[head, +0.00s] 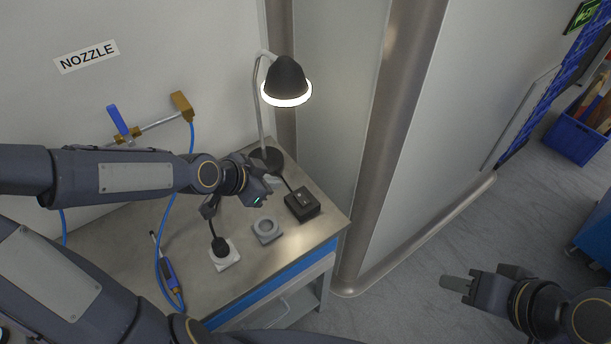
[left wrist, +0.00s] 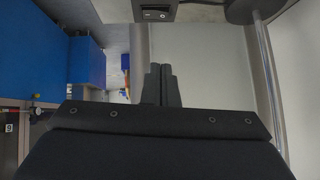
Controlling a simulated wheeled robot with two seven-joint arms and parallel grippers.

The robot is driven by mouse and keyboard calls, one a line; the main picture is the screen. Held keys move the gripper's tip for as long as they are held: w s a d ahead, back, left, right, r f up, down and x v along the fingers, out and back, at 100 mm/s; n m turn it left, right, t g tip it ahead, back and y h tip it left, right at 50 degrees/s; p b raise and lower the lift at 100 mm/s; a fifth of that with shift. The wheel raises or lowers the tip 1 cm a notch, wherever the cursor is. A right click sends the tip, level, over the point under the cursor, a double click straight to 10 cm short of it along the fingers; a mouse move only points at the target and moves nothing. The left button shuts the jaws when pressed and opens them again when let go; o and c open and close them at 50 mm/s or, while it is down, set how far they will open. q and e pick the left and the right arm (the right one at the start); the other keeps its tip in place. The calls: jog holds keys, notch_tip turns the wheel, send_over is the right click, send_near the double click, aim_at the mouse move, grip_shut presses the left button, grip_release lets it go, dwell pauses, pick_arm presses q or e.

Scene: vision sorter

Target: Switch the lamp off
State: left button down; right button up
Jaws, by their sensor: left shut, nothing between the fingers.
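The desk lamp (head: 287,78) stands at the back of the bench with its dark shade tilted down; a bright white ring under the shade shows it is lit. Its round base (head: 265,157) is partly behind my left gripper (head: 272,184). A black switch box (head: 301,205) with a cable toward the lamp sits to the right of that gripper, apart from it. The left wrist view shows the switch box (left wrist: 154,11) at the top edge, beyond my shut, empty left fingers (left wrist: 161,70). My right gripper (head: 457,284) is at lower right, away from the bench; its opening is unclear.
A blue-handled tool (head: 170,276) and blue hose are left. A vertical wall post (head: 392,130) stands right of the bench. Open floor lies further right.

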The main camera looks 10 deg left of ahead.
dwell(0.3)
pick_arm(q)
jog(key=b, duration=0.2)
send_over(303, 193)
jog(key=s+a, duration=0.1)
jog(key=s, duration=0.2)
notch_tip(303, 193, down, 7)
jog(key=shift+a+r, duration=0.1)
jog(key=f, duration=0.2)
jog(key=shift+w+a+f, duration=0.2)
jog(key=shift+w+f, duration=0.05)
jog(key=shift+f, duration=0.05)
jog(key=shift+w+a+f, duration=0.1)
jog(key=shift+f, duration=0.65)
